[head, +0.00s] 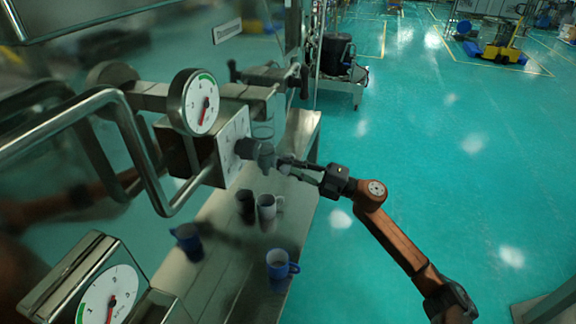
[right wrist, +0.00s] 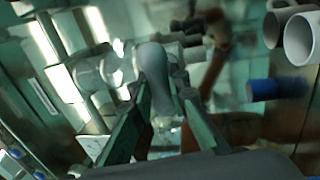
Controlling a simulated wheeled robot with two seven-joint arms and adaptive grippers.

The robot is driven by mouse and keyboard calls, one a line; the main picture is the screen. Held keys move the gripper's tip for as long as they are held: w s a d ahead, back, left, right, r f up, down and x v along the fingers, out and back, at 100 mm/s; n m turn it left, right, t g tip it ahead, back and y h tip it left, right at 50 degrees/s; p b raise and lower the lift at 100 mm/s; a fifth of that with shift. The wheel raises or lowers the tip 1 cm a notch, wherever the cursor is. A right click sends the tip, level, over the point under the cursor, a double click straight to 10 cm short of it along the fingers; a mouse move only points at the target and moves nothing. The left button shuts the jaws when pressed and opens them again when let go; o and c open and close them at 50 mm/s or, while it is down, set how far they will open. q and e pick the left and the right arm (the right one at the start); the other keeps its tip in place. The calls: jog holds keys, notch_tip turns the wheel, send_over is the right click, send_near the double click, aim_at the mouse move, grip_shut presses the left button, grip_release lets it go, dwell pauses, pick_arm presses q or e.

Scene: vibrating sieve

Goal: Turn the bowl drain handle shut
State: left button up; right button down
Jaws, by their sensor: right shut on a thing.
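The grey handle (head: 266,156) sticks out from the dark round knob on the face of a steel control box (head: 232,143). My right gripper (head: 283,164) reaches it from the right, with its fingertips at the handle's outer end. In the right wrist view, the rounded grey handle (right wrist: 154,68) stands between the two fingers of my right gripper (right wrist: 162,95), which is shut on it. The fingers hide part of the handle, and its exact turn angle is hard to tell. My left gripper is not in view.
Round gauges (head: 201,103) and a bent steel bar (head: 60,118) are left of the control box. The green floor at right is open.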

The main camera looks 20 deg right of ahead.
jog(key=c, duration=1.8)
grip_release()
jog(key=shift+c, duration=0.2)
jog(key=v, duration=1.2)
jog(key=shift+f, duration=0.15)
